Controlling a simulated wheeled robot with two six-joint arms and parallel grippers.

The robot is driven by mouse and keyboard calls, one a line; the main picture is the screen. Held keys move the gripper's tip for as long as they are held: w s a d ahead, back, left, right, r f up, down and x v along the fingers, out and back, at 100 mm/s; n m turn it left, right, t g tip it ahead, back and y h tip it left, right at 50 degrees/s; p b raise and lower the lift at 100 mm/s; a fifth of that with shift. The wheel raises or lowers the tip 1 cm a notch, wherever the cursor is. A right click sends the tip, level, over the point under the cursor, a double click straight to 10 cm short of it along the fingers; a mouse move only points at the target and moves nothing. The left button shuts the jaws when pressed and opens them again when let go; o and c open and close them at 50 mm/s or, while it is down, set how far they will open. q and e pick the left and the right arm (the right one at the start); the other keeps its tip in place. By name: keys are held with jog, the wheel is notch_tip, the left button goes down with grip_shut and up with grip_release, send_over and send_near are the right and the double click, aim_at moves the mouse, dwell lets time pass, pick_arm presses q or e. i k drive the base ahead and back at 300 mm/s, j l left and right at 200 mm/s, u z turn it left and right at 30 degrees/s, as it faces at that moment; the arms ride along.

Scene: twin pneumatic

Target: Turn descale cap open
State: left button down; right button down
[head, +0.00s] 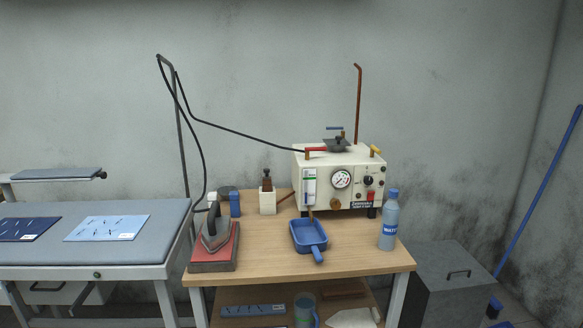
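A cream steam generator box (309,164) stands on the right half of the wooden table. Its front carries a round pressure gauge (341,179), a black knob (368,181) and a small brass-brown round cap (335,204) low down, below the gauge. A dark fitting with a flat handle (337,145) sits on top. The frame has no readable label saying which part is the descale cap, and the brass cap's turn position is too small to tell. A blue scoop-like tray (309,235) lies on the table in front of the box. Neither of my grippers is in view.
An iron (214,230) rests on a red pad at the table's left, its hose running to the box. A blue-labelled water bottle (389,222) stands at the right edge. A white holder (267,201) stands left of the box. A padded ironing board (170,222) is at left.

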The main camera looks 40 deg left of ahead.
aim_at(335, 204)
jog(key=u, duration=1.2)
jog(key=i+l, duration=0.45)
